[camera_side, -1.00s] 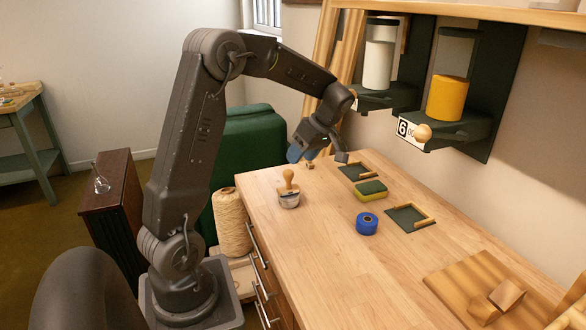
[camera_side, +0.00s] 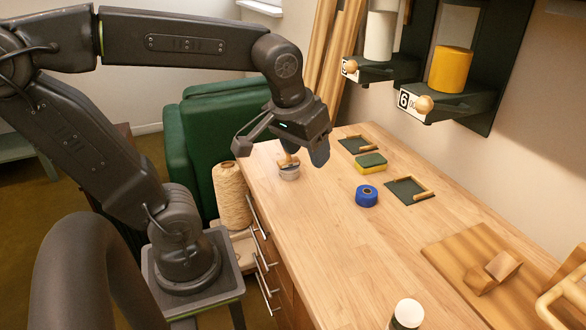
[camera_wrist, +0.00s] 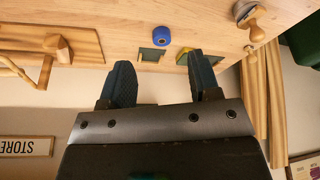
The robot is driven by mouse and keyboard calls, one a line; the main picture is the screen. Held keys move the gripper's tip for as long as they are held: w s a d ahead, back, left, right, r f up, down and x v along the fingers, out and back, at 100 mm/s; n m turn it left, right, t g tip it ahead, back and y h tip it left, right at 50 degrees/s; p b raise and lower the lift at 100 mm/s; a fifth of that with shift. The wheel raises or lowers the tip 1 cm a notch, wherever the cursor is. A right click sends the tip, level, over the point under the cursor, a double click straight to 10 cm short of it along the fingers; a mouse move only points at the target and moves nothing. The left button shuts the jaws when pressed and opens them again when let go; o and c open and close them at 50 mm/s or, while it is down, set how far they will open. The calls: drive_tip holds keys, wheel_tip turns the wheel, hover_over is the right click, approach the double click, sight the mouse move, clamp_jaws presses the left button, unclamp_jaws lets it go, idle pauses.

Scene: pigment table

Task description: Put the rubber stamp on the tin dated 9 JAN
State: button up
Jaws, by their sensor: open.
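The rubber stamp has a wooden knob handle (camera_side: 288,160) and stands upright near the table's left edge. Under it is a round, grey-white base (camera_side: 289,173) that looks like a tin; I cannot tell whether the two are separate, and no date is readable. The stamp's knob also shows at the upper right of the wrist view (camera_wrist: 257,33). My gripper (camera_side: 283,148) is open and empty, in front of the stamp in the side view and partly covering it. In the wrist view its blue-grey fingers (camera_wrist: 161,75) are wide apart with nothing between them.
A blue tape roll (camera_side: 367,196), a yellow-green sponge (camera_side: 371,163) and two dark trays (camera_side: 409,192) (camera_side: 358,146) lie on the table. A white-topped object (camera_side: 407,314) stands at the front. A wooden board (camera_side: 465,262) is at right. The middle front is clear.

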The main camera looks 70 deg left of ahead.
drive_tip(key=s+d+m, duration=0.1)
drive_tip(key=s+d+f+m+t+h, duration=0.1)
drive_tip(key=m, duration=0.1)
drive_tip(key=s+d+m, duration=0.1)
drive_tip(key=s, duration=0.1)
drive_tip(key=shift+d+f+m+t, duration=0.25)
drive_tip(key=shift+d+m+t, duration=0.1)
drive_tip(key=shift+m+t, duration=0.05)
